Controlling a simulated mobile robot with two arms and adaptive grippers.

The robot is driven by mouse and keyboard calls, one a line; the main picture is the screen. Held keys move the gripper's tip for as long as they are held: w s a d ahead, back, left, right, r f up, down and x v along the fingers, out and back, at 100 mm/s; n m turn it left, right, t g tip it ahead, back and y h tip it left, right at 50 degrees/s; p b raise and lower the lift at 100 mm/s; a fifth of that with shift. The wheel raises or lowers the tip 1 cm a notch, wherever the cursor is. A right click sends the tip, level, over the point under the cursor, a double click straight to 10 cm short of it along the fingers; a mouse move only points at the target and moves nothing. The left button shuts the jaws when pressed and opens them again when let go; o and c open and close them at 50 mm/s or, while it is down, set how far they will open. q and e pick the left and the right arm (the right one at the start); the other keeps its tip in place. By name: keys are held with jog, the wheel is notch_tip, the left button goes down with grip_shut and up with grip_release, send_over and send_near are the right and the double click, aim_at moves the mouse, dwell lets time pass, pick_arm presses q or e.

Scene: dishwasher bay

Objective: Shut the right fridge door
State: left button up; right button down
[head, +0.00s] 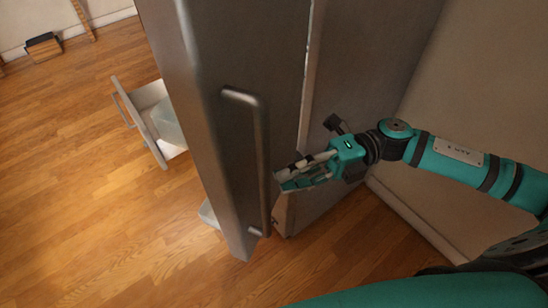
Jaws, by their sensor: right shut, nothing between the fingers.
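The right fridge door (240,55) is a tall grey panel in the middle of the head view, standing out over the wooden floor, apparently open. Its long vertical bar handle (262,150) faces my right arm. My right gripper (282,180) reaches in from the right, shut and empty. Its fingertips are just right of the handle's lower half; whether they touch the handle or door I cannot tell. A pale bin (208,214) peeks out past the door's lower left edge. The fridge interior is hidden. My left gripper is not in view.
A drawer (147,130) stands pulled out left of the door, with pale contents. Another grey panel (365,60) rises behind my right gripper, beside a beige wall (480,80) with a baseboard. The wooden floor (80,210) is clear at lower left.

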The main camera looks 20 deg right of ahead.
aim_at(247, 177)
jog(key=shift+w+a+p, duration=0.45)
jog(key=shift+w+a, duration=0.7)
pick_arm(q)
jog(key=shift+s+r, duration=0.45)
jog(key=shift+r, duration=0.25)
pick_arm(e)
jog(key=shift+w+a, duration=0.1)
